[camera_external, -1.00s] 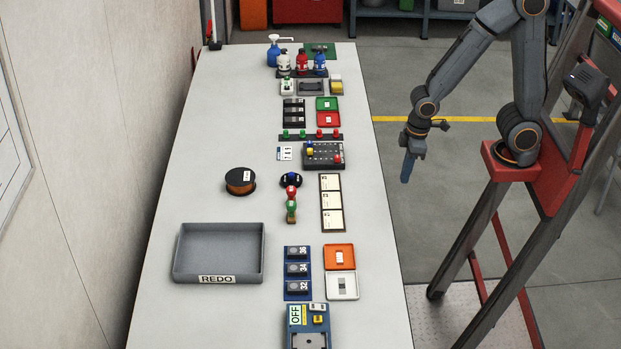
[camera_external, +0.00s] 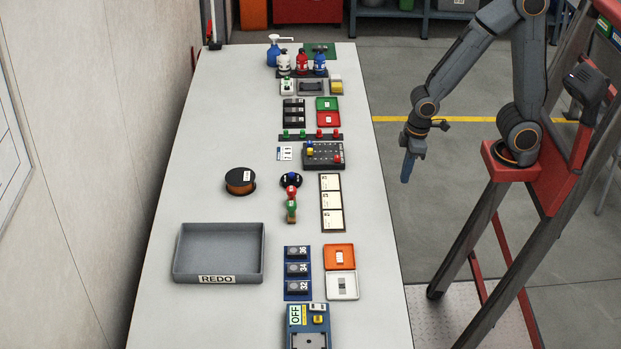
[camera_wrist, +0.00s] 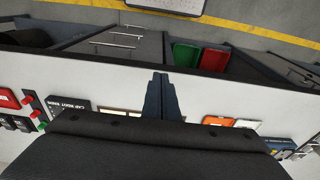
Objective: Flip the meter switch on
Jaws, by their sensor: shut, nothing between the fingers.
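A blue meter box (camera_external: 325,328) sits at the near end of the table, cut off by the bottom edge of the external view. It bears an OFF label (camera_external: 295,315), a small yellow part (camera_external: 318,319) and a small white part behind that. Which of these is the switch is too small to tell. My gripper (camera_external: 405,180) hangs beyond the table's right edge, pointing down, well away from the meter box. It is shut and empty; its fingertips meet in the wrist view (camera_wrist: 160,80).
A white table (camera_external: 210,150) carries a grey REDO tray (camera_external: 180,262), a wire spool (camera_external: 240,181), an orange tray (camera_external: 339,247), a blue rack of numbered blocks (camera_external: 298,296) and a black button box (camera_external: 323,163). Open floor lies between table and my base.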

